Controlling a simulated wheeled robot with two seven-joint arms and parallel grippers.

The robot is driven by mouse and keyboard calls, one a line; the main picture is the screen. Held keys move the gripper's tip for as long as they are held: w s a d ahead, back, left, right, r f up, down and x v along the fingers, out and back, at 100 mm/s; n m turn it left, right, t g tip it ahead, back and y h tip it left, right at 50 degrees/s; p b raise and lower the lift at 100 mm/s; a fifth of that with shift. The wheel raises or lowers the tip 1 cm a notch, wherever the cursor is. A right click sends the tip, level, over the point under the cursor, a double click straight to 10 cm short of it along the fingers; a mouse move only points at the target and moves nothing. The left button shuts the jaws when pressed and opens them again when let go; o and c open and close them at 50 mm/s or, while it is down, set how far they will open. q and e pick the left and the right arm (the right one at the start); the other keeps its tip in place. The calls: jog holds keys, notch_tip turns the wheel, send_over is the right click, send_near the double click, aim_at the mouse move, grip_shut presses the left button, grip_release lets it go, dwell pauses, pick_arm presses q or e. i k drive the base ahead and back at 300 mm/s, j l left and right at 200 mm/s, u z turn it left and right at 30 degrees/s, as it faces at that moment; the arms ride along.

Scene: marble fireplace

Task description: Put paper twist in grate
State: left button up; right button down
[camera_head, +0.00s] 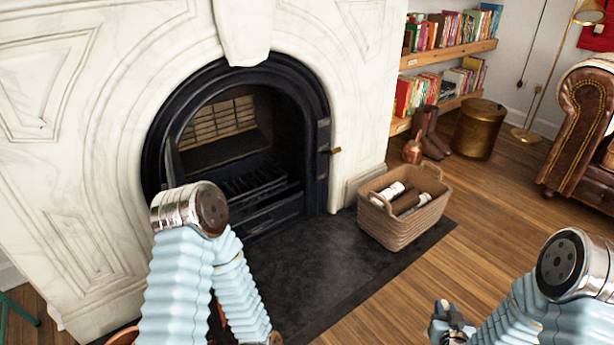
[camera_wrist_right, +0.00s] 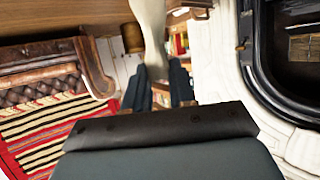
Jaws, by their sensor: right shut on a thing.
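The black grate (camera_head: 258,188) sits inside the arched fireplace opening in the head view. My right gripper (camera_head: 450,322) is low at the right in the head view, away from the fireplace. In the right wrist view my right gripper (camera_wrist_right: 160,92) is shut on the paper twist (camera_wrist_right: 151,35), a pale, narrow piece that flares upward out of the frame.
A wicker basket (camera_head: 396,232) with white rolls and a brown piece stands on the dark hearth slab (camera_head: 310,268), right of the opening. A leather armchair (camera_head: 582,130) is at the far right.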

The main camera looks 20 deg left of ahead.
aim_at(252, 187)
jog(key=i+z, duration=0.2)
jog(key=i, duration=0.35)
jog(key=i+j+z, duration=0.2)
jog(key=i, duration=0.35)
jog(key=i+l, duration=0.1)
jog(key=i+u, duration=0.15)
jog(key=u, duration=0.25)
jog(key=i+l+u, duration=0.1)
jog(key=u, duration=0.25)
jog(key=i+l+u, duration=0.1)
jog(key=u, duration=0.3)
jog(key=i+l+u, duration=0.1)
jog(key=u, duration=0.25)
jog(key=i+j+u, duration=0.1)
jog(key=i, duration=0.35)
jog(key=j, duration=0.1)
